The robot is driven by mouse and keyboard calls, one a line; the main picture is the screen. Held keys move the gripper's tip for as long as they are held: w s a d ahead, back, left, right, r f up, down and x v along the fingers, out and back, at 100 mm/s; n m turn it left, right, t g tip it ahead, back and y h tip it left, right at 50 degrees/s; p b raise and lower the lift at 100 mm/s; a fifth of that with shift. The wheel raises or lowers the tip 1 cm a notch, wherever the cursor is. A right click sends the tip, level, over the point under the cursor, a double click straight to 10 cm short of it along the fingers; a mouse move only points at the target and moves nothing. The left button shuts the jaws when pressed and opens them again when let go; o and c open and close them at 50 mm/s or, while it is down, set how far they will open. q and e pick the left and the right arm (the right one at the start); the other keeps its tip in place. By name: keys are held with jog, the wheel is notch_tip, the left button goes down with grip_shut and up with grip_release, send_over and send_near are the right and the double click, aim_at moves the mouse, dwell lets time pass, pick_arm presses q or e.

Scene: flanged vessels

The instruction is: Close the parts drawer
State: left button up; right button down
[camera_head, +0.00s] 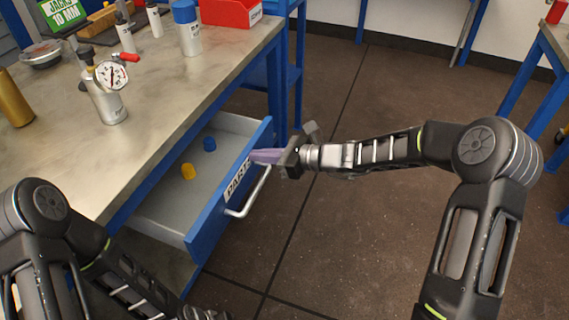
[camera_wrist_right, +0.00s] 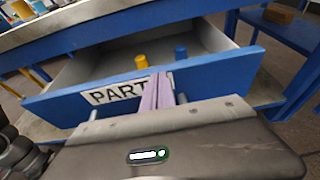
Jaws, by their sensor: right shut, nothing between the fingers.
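The parts drawer (camera_head: 207,233) stands open under the workbench, with a blue front, a white PARTS label (camera_head: 238,178) and a metal bar handle (camera_head: 249,196). In the right wrist view the drawer front (camera_wrist_right: 215,76) spans the picture. My right gripper (camera_head: 262,156) is shut and empty, its purple fingers pointing at the outer face of the front, above the handle. In the right wrist view the fingers (camera_wrist_right: 156,92) overlap the label's right end; I cannot tell whether they touch. My left arm is at lower left; its fingers are not in view.
A yellow piece (camera_head: 188,171) and a blue piece (camera_head: 209,144) are inside the drawer. The workbench (camera_head: 150,95) holds a gauge vessel (camera_head: 107,100), a blue-capped bottle (camera_head: 188,32) and a red bin (camera_head: 230,12). The floor (camera_head: 330,240) before the drawer is clear.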

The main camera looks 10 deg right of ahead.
jog(key=w+a, duration=0.2)
jog(key=a, duration=0.1)
jog(key=w+a, duration=0.2)
jog(key=a, duration=0.1)
jog(key=w+a, duration=0.2)
jog(key=a, duration=0.1)
jog(key=shift+a, duration=0.35)
jog(key=shift+w+a, duration=0.25)
jog(key=shift+a, duration=0.15)
pick_arm(q)
jog(key=shift+f, duration=0.35)
pick_arm(e)
jog(key=shift+r, duration=0.1)
pick_arm(q)
jog(key=shift+s, duration=0.1)
pick_arm(e)
jog(key=shift+r, duration=0.1)
